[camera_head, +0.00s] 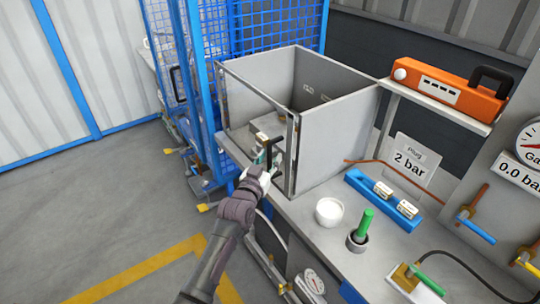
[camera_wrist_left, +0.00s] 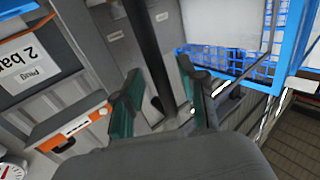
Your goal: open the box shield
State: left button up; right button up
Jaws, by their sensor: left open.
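The grey box (camera_head: 340,128) stands on the bench with its top open. Its front has a see-through shield in a metal frame (camera_head: 291,150), which appears closed across the front. A dark handle (camera_head: 268,141) is at the front of the shield. My left gripper (camera_head: 262,158) is at this handle, in front of the shield. In the left wrist view my left gripper (camera_wrist_left: 160,72) is open, with a dark bar (camera_wrist_left: 144,35) running between its green-sided fingers. Whether the fingers touch the bar cannot be told. My right gripper is not in view.
Blue mesh fencing (camera_head: 265,28) stands left of and behind the box. On the bench to the right are a white cup (camera_head: 329,212), a green-handled tool (camera_head: 362,226) and a blue holder (camera_head: 380,200). An orange case (camera_head: 450,87) sits on a shelf. The floor at left is clear.

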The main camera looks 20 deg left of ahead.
pick_arm(q)
jog(key=shift+w, duration=0.5)
grip_shut()
